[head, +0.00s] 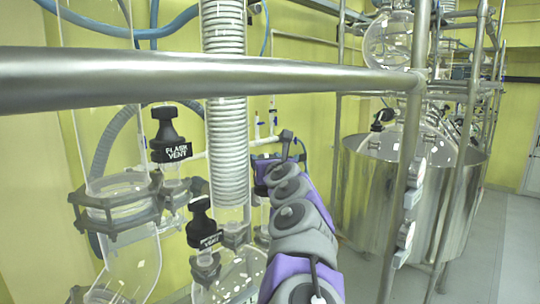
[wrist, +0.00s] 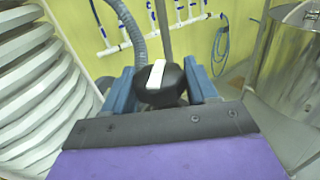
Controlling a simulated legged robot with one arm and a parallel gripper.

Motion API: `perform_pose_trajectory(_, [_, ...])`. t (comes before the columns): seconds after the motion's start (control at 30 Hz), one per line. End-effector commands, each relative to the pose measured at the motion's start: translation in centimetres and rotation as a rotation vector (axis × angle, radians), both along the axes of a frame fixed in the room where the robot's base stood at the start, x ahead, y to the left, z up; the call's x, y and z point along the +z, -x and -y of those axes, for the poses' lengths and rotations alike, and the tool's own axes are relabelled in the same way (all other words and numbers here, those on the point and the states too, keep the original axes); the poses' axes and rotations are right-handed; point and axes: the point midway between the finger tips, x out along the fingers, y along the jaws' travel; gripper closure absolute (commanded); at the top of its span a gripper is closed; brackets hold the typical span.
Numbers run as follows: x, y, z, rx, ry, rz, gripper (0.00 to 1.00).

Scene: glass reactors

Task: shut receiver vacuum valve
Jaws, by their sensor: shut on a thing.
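In the wrist view, my gripper (wrist: 161,84) has its two blue fingers on either side of a rounded black valve knob (wrist: 175,92) with a white label on top. It is shut on this knob. The label's text cannot be read, so I cannot confirm from it that this is the receiver vacuum valve. In the head view, my purple and grey arm reaches forward, with my gripper (head: 262,188) just right of the ribbed hose. The held knob is mostly hidden there.
A black flask vent valve (head: 167,136) and another black valve (head: 203,228) stand left of my arm. A ribbed white hose (head: 227,150) runs close beside the gripper. A metal rail (head: 200,78) crosses in front. A steel vessel (head: 365,190) stands right; open floor (head: 500,250) lies beyond.

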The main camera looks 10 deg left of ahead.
Motion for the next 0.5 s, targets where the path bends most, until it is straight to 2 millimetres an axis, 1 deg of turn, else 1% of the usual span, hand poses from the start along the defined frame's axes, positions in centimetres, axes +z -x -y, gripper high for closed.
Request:
perform_pose_trajectory(0.03, [0.34, 0.32, -0.69, 0.006, 0.001, 0.004, 0.69])
perform_pose_trajectory(0.23, [0.3, 0.33, -0.75, 0.004, 0.0, 0.006, 0.69])
perform_pose_trajectory(0.27, [0.32, 0.34, -0.76, 0.004, 0.0, 0.006, 0.41])
perform_pose_trajectory(0.37, [0.32, 0.31, -0.72, 0.002, 0.0, 0.006, 0.31])
perform_pose_trajectory(0.4, [0.31, 0.29, -0.7, 0.002, 0.0, 0.006, 0.3])
perform_pose_trajectory(0.5, [0.3, 0.24, -0.6, 0.003, -0.001, 0.006, 0.3])
